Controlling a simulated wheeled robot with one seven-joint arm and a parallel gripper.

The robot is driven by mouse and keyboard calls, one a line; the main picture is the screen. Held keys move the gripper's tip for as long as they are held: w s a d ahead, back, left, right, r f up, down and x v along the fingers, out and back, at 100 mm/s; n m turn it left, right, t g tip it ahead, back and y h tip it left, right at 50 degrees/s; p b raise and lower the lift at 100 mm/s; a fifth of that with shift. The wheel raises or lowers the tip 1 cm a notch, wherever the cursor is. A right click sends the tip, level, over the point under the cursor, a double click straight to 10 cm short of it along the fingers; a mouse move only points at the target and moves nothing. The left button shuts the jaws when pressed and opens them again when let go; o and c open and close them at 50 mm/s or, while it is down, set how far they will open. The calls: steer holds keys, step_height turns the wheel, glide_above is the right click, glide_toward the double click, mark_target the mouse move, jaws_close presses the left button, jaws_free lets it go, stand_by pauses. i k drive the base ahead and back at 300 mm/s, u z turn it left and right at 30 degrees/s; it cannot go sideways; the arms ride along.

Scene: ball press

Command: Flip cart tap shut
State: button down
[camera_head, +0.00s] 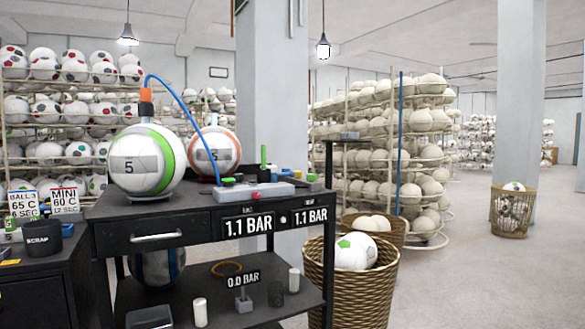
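A black cart (200,238) stands in the left middle. A blue hose (192,112) runs from an orange fitting (146,103) on top of a green-striped ball (146,160) down to the block. An orange-striped ball (215,150) sits behind. My gripper is not in view.
Pressure signs (247,226) read 1.1 BAR twice; a lower one reads 0.0 BAR. A wicker basket (350,290) with a ball stands right of the cart. A dark bench (40,280) is at left.

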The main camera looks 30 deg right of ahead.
mark_target(283, 175)
steer(key=k, duration=1)
steer(key=z, duration=0.3)
steer(key=i, duration=0.45)
steer(key=z, duration=0.7)
steer(key=i, duration=0.85)
steer(key=u, duration=0.9)
steer(key=i, duration=0.55)
steer(key=u, duration=0.65)
